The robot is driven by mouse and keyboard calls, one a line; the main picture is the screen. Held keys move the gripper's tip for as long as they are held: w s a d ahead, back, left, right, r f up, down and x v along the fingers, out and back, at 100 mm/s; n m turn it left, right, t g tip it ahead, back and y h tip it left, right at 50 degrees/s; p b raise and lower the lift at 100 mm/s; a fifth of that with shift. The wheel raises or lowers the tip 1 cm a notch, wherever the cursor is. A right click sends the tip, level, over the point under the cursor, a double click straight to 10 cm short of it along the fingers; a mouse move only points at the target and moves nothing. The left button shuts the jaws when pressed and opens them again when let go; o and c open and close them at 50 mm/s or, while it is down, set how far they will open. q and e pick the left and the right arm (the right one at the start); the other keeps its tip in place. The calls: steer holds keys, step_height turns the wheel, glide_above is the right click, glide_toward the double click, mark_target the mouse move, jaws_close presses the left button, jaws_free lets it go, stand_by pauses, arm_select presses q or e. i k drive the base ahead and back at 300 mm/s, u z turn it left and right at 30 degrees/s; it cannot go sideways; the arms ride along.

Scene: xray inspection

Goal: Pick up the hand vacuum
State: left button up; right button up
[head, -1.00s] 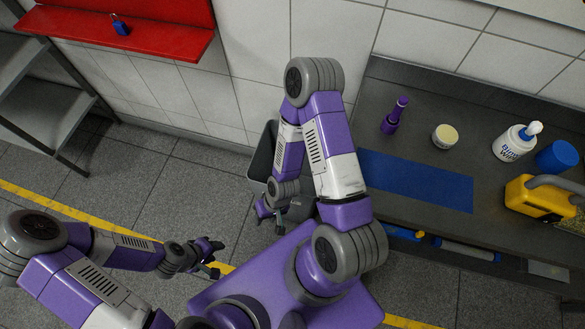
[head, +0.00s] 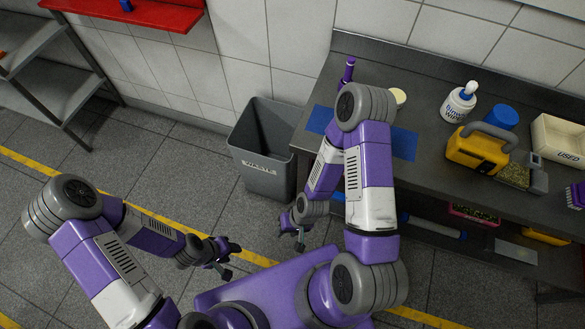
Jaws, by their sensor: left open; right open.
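The hand vacuum (head: 474,152) lies on the dark workbench (head: 425,115) at the right. It has a yellow body, a looped grey handle and a see-through, speckled front section with a grey end. My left gripper (head: 229,258) is open and empty over the floor at the lower middle. My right gripper (head: 298,230) is open and empty in front of the bench, left of and well away from the vacuum. My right arm hides part of the bench's left end.
Near the vacuum are a white bottle (head: 458,104), a blue lid-like cylinder (head: 501,117) and a cream bin marked USED (head: 561,140). A purple upright item (head: 348,70) stands by a blue mat (head: 404,145). A grey waste bin (head: 265,163) stands left of the bench.

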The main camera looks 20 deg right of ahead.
mark_target(473, 149)
steer(key=z, duration=1.45)
steer(key=k, duration=1.2)
steer(key=u, duration=1.8)
steer(key=i, duration=0.5)
